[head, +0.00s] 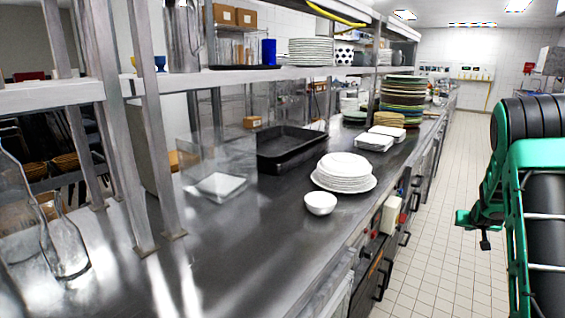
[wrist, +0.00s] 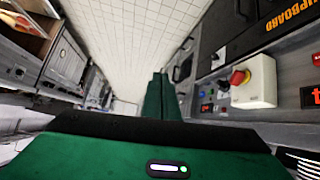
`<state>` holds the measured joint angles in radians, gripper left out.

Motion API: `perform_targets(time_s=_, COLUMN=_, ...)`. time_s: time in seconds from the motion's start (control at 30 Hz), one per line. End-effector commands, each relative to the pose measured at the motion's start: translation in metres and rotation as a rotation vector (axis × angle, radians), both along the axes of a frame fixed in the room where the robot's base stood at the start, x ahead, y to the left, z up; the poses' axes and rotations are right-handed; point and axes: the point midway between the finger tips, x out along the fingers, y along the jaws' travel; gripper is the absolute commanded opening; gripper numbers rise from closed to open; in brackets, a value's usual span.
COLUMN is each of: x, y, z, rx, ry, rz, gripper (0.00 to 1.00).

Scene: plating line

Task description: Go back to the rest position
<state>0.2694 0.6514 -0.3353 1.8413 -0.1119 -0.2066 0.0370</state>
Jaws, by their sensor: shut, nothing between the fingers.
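My gripper (head: 464,219) hangs over the tiled aisle at the right of the head view, clear of the steel counter (head: 235,265). In the wrist view my green gripper (wrist: 157,78) has its fingers together, with nothing between them. The floor shows beyond the fingertips. My arm is folded at the right edge of the head view.
A white bowl (head: 320,203) and a stack of white plates (head: 345,172) stand near the counter's front edge. A black tray (head: 291,148) and clear bin (head: 221,165) lie behind. A red button box (wrist: 252,82) juts from the counter front. The aisle floor (head: 440,185) is clear.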

Motion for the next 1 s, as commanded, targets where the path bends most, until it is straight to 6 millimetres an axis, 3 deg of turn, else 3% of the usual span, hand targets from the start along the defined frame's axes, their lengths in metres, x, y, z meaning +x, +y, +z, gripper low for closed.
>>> perform_targets(time_s=0.03, x=-0.014, y=0.007, z=0.015, rx=0.016, ry=0.020, rz=-0.010, gripper=0.00)
perform_targets(time_s=0.2, x=-0.069, y=0.034, z=0.049, rx=0.081, ry=0.109, rz=-0.044, gripper=0.00)
perform_targets(time_s=0.5, x=-0.181, y=0.094, z=0.094, rx=0.203, ry=0.271, rz=-0.081, gripper=0.00)
perform_targets(time_s=0.7, x=-0.263, y=0.140, z=0.114, rx=0.286, ry=0.380, rz=-0.097, gripper=0.00)
perform_targets(time_s=1.0, x=-0.394, y=0.211, z=0.127, rx=0.409, ry=0.547, rz=-0.101, gripper=0.00)
